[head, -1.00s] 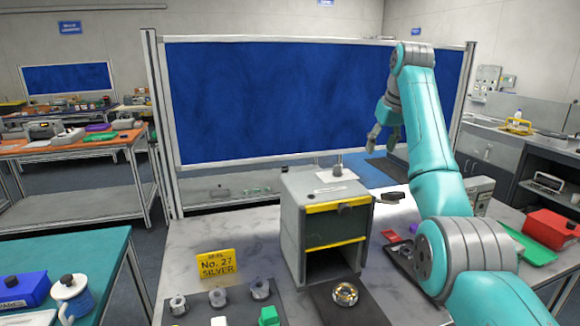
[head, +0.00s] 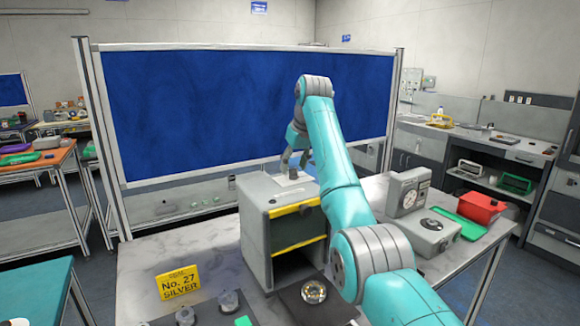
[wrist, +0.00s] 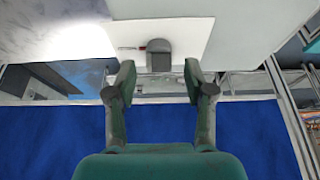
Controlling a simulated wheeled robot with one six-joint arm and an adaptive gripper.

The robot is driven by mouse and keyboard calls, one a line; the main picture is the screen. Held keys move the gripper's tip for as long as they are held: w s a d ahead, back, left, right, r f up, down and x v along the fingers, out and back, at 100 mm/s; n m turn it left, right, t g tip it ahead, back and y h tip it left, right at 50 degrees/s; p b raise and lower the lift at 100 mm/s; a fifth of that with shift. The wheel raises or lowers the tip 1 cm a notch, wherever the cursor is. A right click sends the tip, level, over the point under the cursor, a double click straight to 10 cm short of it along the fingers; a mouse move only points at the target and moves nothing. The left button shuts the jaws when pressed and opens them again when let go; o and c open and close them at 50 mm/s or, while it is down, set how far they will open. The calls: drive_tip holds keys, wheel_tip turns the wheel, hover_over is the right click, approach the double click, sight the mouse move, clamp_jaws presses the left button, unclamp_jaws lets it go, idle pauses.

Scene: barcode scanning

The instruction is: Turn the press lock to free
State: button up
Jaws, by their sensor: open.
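The press appears to be the grey box (head: 258,228) with yellow bars across its front, standing on the grey table. On its top lies a white plate (head: 293,180). In the wrist view a grey knob (wrist: 159,55), probably the press lock, stands on the white plate (wrist: 200,35) beside a small red mark. I cannot read which setting it points to. My gripper (head: 295,166) is above the box top in the head view. In the wrist view my gripper (wrist: 160,80) is open and empty, its two fingers apart, with the knob in line between the tips. Contact cannot be judged.
A yellow sign (head: 178,283) and small metal rings (head: 230,302) stand at front left. A ring (head: 314,291) sits before the box opening. A dial gauge (head: 408,191), a grey unit (head: 428,236) and a red box (head: 482,208) are to the right. A blue panel (head: 230,110) stands behind.

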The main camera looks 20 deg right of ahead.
drive_tip(key=shift+w+f, duration=0.15)
drive_tip(key=shift+f, duration=0.25)
clamp_jaws()
drive_tip(key=shift+n, duration=0.3)
drive_tip(key=n+y, duration=0.1)
drive_tip(key=n, duration=0.2)
drive_tip(key=shift+d+g, duration=0.1)
drive_tip(key=shift+g, duration=0.2)
drive_tip(key=shift+n+g+y, duration=0.4)
drive_tip(key=shift+n+y, duration=0.3)
drive_tip(key=shift+n, duration=1.3)
